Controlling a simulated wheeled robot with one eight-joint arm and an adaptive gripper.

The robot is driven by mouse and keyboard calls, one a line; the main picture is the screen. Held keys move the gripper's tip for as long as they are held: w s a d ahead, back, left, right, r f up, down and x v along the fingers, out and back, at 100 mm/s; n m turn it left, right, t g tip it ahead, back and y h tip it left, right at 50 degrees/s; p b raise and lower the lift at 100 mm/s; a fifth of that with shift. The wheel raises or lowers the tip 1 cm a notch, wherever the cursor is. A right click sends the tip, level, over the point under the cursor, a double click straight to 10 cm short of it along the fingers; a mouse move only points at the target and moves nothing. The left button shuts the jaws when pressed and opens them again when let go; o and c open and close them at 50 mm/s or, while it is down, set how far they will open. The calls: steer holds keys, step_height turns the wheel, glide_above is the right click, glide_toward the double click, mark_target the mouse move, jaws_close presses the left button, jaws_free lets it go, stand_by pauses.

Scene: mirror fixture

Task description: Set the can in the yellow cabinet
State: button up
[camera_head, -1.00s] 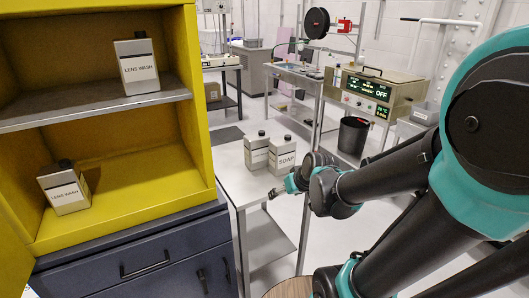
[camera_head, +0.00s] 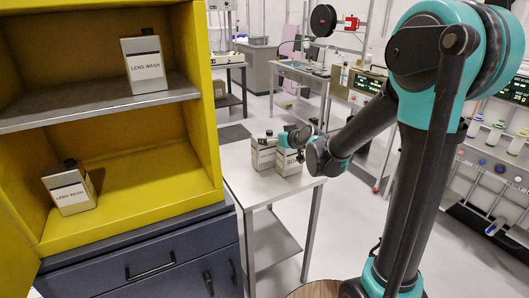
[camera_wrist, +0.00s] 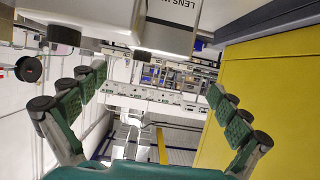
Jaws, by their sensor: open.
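Two white-and-grey containers with dark caps stand side by side on a small white table (camera_head: 238,182). The left container (camera_head: 263,155) is in clear view; the right container (camera_head: 290,163) is partly hidden by my gripper (camera_head: 287,140), which is beside its top. In the wrist view, my gripper (camera_wrist: 158,98) is open with nothing between its fingers. One container (camera_wrist: 168,32) there, labelled "LENS W…", and another pale container (camera_wrist: 88,18) show at the top edge, cut off. The yellow cabinet (camera_head: 150,217) is open at the left and also shows in the wrist view (camera_wrist: 262,95).
A lens wash container (camera_head: 145,65) stands on the cabinet's grey shelf (camera_head: 90,110); another (camera_head: 70,188) is on its yellow floor. The cabinet has free room right of both. Blue drawers (camera_head: 150,265) are below. Benches with equipment are behind.

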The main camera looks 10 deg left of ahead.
mark_target(265, 136)
steer(key=x, duration=0.5)
steer(key=shift+f, duration=0.1)
steer(key=shift+d+x, duration=0.2)
steer(key=shift+x, duration=2.45)
steer(key=shift+w, duration=0.1)
steer(key=c, duration=1.7)
